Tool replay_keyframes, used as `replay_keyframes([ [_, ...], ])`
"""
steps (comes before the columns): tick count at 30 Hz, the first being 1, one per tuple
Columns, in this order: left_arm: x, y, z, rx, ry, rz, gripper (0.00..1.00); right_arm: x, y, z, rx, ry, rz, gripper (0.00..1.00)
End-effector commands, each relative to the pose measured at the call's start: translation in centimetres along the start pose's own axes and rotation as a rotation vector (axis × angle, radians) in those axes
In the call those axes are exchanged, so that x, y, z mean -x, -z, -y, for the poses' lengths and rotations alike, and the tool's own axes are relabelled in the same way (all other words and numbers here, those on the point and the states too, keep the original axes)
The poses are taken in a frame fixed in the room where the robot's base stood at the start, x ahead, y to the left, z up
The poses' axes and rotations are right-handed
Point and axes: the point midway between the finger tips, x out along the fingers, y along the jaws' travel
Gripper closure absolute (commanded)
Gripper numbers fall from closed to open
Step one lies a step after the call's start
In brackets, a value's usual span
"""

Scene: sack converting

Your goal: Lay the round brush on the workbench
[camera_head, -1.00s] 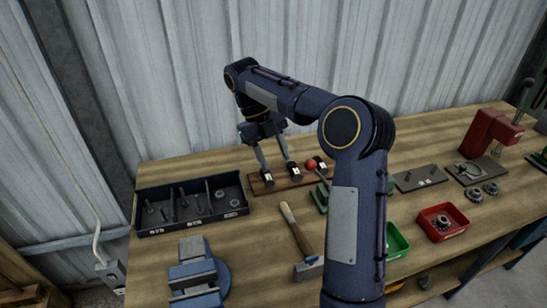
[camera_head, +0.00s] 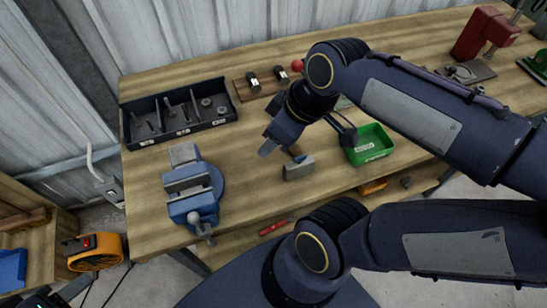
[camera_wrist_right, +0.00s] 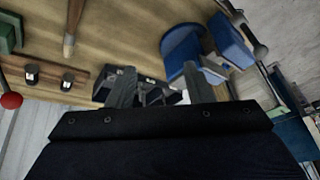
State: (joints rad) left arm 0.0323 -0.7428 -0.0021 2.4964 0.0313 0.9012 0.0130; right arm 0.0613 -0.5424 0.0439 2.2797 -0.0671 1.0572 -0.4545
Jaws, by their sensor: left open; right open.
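No round brush can be made out in either view. The wooden workbench (camera_head: 245,205) runs across the head view, its near edge partly behind my arms. The fingers overlap a dark divided bin there.
The divided bin (camera_head: 180,112) of small parts stands at the back left, a blue vise (camera_head: 192,190) in front. A board (camera_head: 242,90) with black-capped pegs is behind my arm. A green tray (camera_head: 368,157) is to the right. Bare wood lies between vise and hammer.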

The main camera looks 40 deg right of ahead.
Motion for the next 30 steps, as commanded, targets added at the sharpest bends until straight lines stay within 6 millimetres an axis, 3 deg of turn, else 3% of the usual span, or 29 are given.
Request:
replay_keyframes([
  [3, 0.0, 0.0, 0.0, 0.000, 0.000, 0.000, 0.49, -1.1, -1.7, 2.0, -0.304, 0.029, -0.100, 0.53],
  [8, 0.0, 0.0, 0.0, 0.000, 0.000, 0.000, 0.49, -2.0, -2.6, 3.1, -0.515, 0.063, -0.158, 0.53],
  [30, 0.0, 0.0, 0.0, 0.000, 0.000, 0.000, 0.49, -2.1, -2.7, 3.3, -0.542, 0.068, -0.161, 0.53],
])
